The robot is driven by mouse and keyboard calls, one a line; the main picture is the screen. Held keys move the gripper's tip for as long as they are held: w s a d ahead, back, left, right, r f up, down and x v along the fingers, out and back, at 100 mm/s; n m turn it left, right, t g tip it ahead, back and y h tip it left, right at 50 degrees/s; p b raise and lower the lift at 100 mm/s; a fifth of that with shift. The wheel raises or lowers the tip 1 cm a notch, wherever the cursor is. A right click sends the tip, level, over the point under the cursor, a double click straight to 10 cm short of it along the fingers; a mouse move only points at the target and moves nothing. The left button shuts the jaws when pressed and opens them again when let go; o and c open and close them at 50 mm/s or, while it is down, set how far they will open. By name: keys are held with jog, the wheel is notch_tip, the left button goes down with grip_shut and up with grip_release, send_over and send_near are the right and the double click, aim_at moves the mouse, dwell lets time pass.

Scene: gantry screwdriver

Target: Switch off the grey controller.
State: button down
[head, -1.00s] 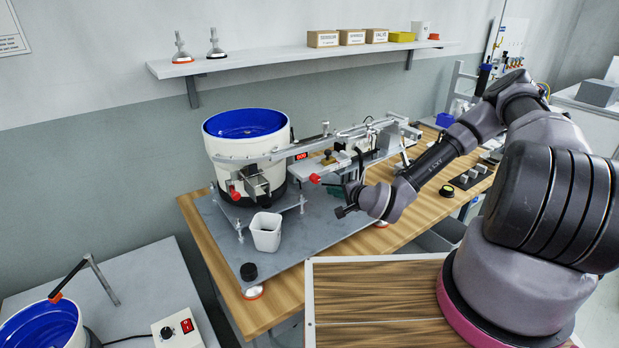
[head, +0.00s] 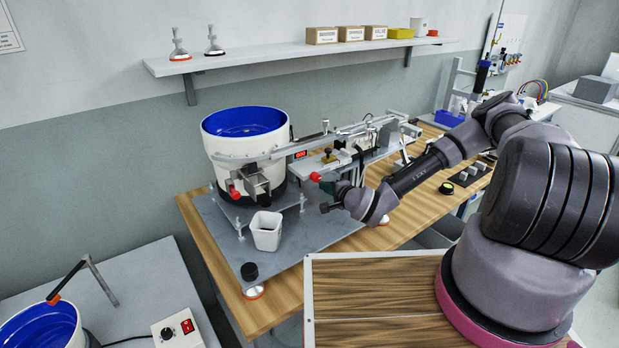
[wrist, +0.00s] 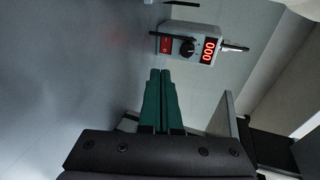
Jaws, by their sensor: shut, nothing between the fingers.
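The grey controller (wrist: 188,50) is at the top of the wrist view, turned sideways. It has a lit red display reading 000 (wrist: 208,50), a black knob (wrist: 187,49) and a red rocker switch (wrist: 166,45). In the head view my fingers are mostly hidden by the wrist and equipment.
A blue-lined bowl feeder (head: 246,155) stands left of my wrist, with a white cup (head: 266,231) in front. A track and gantry (head: 365,140) lie behind the wrist. A separate white control box (head: 178,330) with a red switch sits at lower left.

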aim_at(309, 184)
jog(key=x, duration=0.9)
jog(key=shift+w+a+r, duration=0.15)
jog(key=shift+w+r, duration=0.15)
jog(key=shift+w+a, duration=0.25)
jog(key=shift+w, duration=0.2)
jog(key=shift+w, duration=0.35)
jog(key=shift+s+a, duration=0.1)
